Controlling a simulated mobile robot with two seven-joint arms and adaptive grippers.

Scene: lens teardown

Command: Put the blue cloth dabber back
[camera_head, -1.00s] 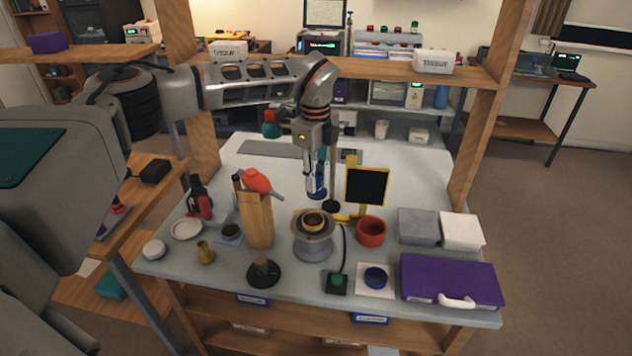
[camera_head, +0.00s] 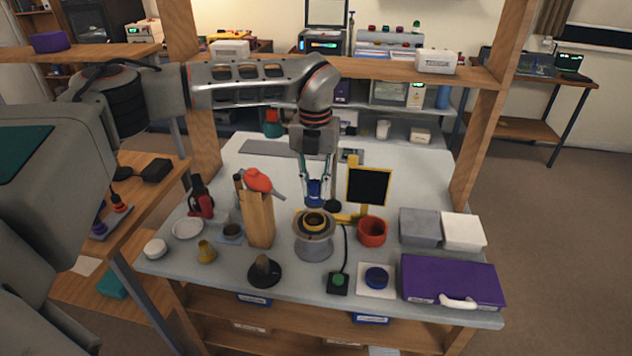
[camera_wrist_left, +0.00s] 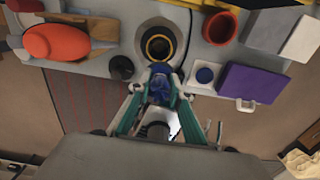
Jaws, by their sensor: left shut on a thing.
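The blue cloth dabber (camera_head: 315,192) is in my left gripper (camera_head: 315,187), which is shut on it. The gripper points down and holds it above the work table, just behind the grey round stand (camera_head: 314,247) with the yellow-ringed lens part (camera_head: 314,221). In the left wrist view the dabber (camera_wrist_left: 160,88) sits between the fingertips (camera_wrist_left: 160,92), with the ringed part (camera_wrist_left: 158,46) beyond it. A blue disc (camera_head: 376,277) lies on a white square pad (camera_head: 362,291) at the front. My right gripper is out of view.
A wooden block (camera_head: 259,222) with a red-headed tool stands left of the grey stand. A black panel on a yellow stand (camera_head: 368,187), a red bowl (camera_head: 371,231) and a purple case (camera_head: 452,281) are to the right. The rear left tabletop has free room.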

